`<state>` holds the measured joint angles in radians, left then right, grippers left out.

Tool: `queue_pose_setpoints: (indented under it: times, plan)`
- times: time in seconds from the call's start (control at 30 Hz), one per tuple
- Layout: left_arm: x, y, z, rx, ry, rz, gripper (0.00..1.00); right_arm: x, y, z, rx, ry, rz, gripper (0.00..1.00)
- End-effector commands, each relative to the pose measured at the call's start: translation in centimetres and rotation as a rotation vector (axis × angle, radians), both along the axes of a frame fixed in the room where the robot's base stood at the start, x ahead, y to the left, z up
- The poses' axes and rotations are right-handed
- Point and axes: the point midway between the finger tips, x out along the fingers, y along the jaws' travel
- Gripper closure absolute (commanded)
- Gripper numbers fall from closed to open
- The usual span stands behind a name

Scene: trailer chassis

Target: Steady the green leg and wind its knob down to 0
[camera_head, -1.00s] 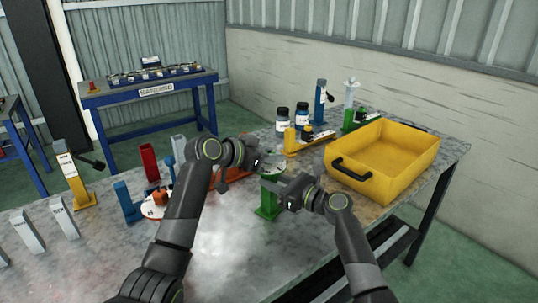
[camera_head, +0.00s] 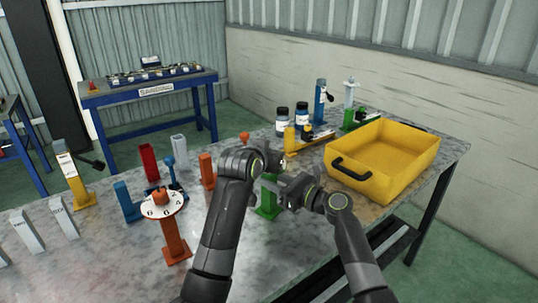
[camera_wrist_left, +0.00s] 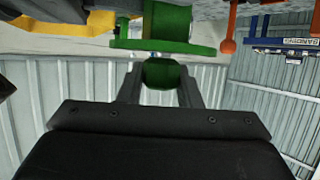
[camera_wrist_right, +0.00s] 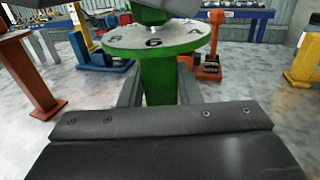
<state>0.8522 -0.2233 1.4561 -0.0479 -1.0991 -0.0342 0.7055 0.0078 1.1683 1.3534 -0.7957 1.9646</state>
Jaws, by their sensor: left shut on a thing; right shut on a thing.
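The green leg (camera_head: 267,207) stands upright on the table, mostly behind my grippers in the head view. My right gripper (camera_wrist_right: 158,88) is shut on its green post (camera_wrist_right: 160,75), just below the round dial plate. The white dial (camera_wrist_right: 150,38) faces the right wrist camera with its 6 about in front. My left gripper (camera_wrist_left: 160,78) is above the plate, shut on the green knob (camera_wrist_left: 160,74); the left wrist view is upside down. The knob also shows at the top of the right wrist view (camera_wrist_right: 150,15). I cannot tell which number the knob marks.
An orange leg with a white dial (camera_head: 172,238) stands left of my left arm. Blue, red and orange parts stand behind it. A yellow bin (camera_head: 385,160) is close on the right. Yellow, blue and green legs and two jars (camera_head: 282,122) stand behind.

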Motion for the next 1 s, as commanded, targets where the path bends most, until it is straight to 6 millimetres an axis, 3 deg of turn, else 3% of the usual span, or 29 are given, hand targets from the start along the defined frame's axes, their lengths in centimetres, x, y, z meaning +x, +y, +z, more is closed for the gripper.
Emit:
queue_pose_setpoints:
  times: [0.5,1.0]
  plan:
    - [0.04,0.02,0.11,0.003,-0.002,0.312,0.92,-0.04,0.03,-0.05,-0.001,0.001,0.002,1.00]
    - [0.04,0.08,0.30,0.002,-0.008,0.362,0.92,-0.05,0.02,-0.10,-0.001,0.002,0.001,1.00]
